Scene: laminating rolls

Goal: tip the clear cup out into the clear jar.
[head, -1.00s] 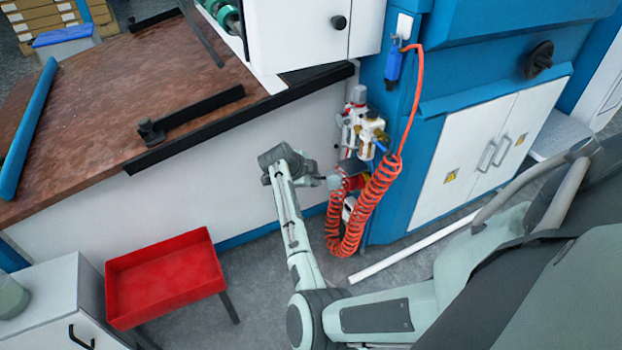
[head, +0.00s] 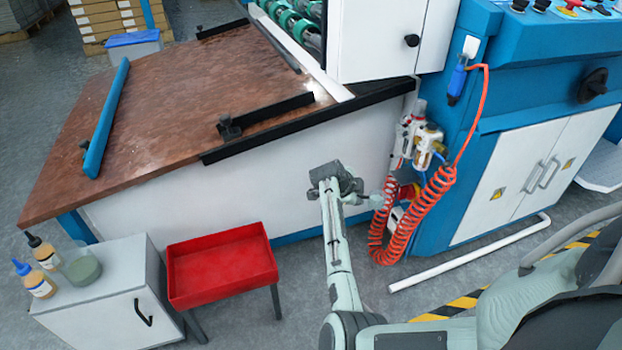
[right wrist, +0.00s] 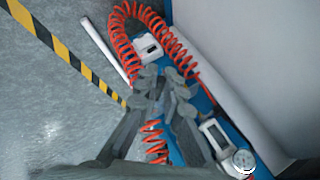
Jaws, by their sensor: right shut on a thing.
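My right gripper (head: 372,198) is in front of the machine's white side panel, close to the red coiled hose. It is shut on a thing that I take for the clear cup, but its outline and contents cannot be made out. In the right wrist view the fingers (right wrist: 163,88) reach up the middle, with the hose and floor behind. A clear jar (head: 82,271) with a greenish-grey look stands upright on the small white cabinet (head: 115,265) at the lower left, well away from the gripper. My left gripper is not in view.
Two bottles with a dark and a blue cap (head: 36,279) stand beside the jar. A red tray stand (head: 222,268) is between cabinet and arm. The brown worktable (head: 175,110) rises behind. The coiled hose (head: 442,205) hangs close right of the gripper.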

